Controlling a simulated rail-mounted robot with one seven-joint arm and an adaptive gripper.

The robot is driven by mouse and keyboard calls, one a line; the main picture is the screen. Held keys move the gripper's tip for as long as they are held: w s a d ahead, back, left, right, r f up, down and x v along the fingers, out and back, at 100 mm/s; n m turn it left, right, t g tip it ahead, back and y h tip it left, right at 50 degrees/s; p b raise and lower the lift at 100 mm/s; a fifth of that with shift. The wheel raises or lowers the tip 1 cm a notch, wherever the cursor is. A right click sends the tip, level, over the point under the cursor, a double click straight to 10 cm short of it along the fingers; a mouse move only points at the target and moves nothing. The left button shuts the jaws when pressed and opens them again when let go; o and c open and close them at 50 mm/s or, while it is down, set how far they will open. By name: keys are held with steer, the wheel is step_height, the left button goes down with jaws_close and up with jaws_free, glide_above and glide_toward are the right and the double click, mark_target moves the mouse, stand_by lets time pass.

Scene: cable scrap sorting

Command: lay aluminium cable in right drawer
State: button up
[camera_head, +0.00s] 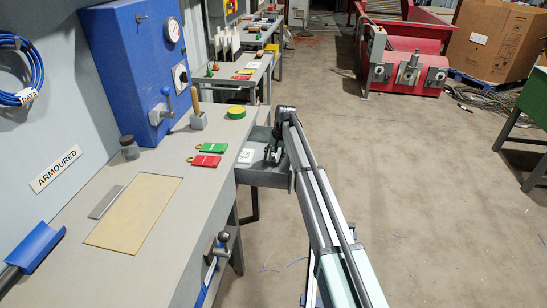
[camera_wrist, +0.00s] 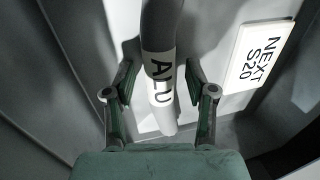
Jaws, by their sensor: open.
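The aluminium cable (camera_wrist: 160,35) is a thick grey length with a white "ALU" label, seen in the wrist view. It lies within grey walls, over a pale floor, in what looks like the open drawer. My gripper (camera_wrist: 161,84) is open, with one finger on each side of the cable and visible gaps between. In the head view my gripper (camera_head: 272,153) is low inside the open grey drawer (camera_head: 258,178) at the bench's right side. The cable cannot be made out there. Whether it touches the drawer floor is hard to tell.
A white card reading "NEXT S20" (camera_wrist: 259,57) lies right of the cable. The bench (camera_head: 150,220) holds red (camera_head: 204,160) and green (camera_head: 213,147) tags, a green-and-yellow roll (camera_head: 236,112) and a wooden-handled tool (camera_head: 197,112). Open floor lies to the right.

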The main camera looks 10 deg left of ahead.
steer(key=v, duration=1.2)
steer(key=shift+d+r, duration=0.1)
steer(key=shift+r, duration=0.05)
